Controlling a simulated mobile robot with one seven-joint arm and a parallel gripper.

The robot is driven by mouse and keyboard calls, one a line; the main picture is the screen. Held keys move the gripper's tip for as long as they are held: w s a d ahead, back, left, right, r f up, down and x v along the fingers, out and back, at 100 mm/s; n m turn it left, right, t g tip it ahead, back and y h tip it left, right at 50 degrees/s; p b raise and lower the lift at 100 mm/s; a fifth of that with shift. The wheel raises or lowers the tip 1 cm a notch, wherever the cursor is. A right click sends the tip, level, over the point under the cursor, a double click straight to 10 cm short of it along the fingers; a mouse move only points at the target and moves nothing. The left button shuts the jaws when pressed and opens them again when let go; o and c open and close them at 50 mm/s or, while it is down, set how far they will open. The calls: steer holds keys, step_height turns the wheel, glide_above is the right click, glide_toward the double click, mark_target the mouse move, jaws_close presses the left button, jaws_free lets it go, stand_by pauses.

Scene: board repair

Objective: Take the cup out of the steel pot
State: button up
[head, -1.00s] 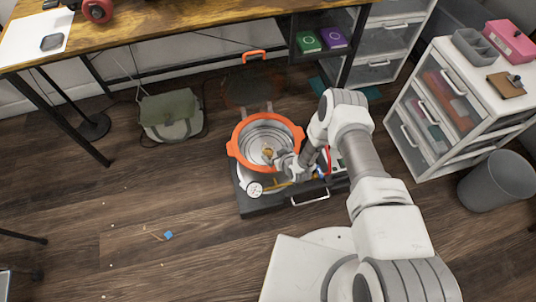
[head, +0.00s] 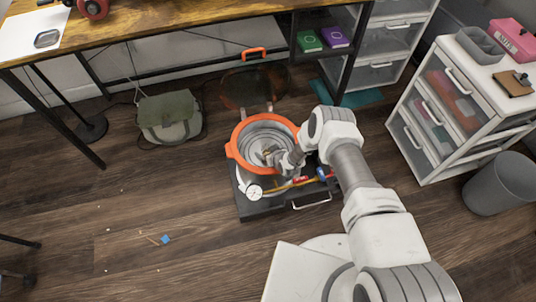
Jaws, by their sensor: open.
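The steel pot (head: 249,138) has a bright orange rim and a ribbed metal inside. It stands on a dark case with its mouth facing up. My gripper (head: 272,156) is open and reaches down over the right side of the rim into the pot. A small brownish patch at the gripper's fingertips may be part of the cup, but it is too small to be sure. My gripper and wrist hide much of the pot's lower right inside.
A glass lid with an orange handle (head: 254,54) stands up behind the pot. The dark case (head: 268,208) holds coloured tools right of the pot. A green bag (head: 168,115) lies left, drawers (head: 445,125) stand right, and a wooden table (head: 200,15) is behind.

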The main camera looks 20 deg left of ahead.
steer(key=c, duration=1.4)
steer(key=shift+r, duration=0.2)
steer(key=shift+r+p, duration=0.5)
steer(key=shift+r, duration=0.3)
steer(key=shift+d+r+p, duration=0.25)
steer(key=shift+r+p, duration=0.4)
steer(key=shift+r, duration=0.6)
steer(key=s+d+r+p, duration=0.3)
steer(key=d+r, duration=0.3)
steer(key=d, duration=0.4)
steer(key=shift+s+d+r+p, duration=0.2)
steer(key=shift+s+d+p, duration=0.1)
steer(key=shift+p, duration=0.1)
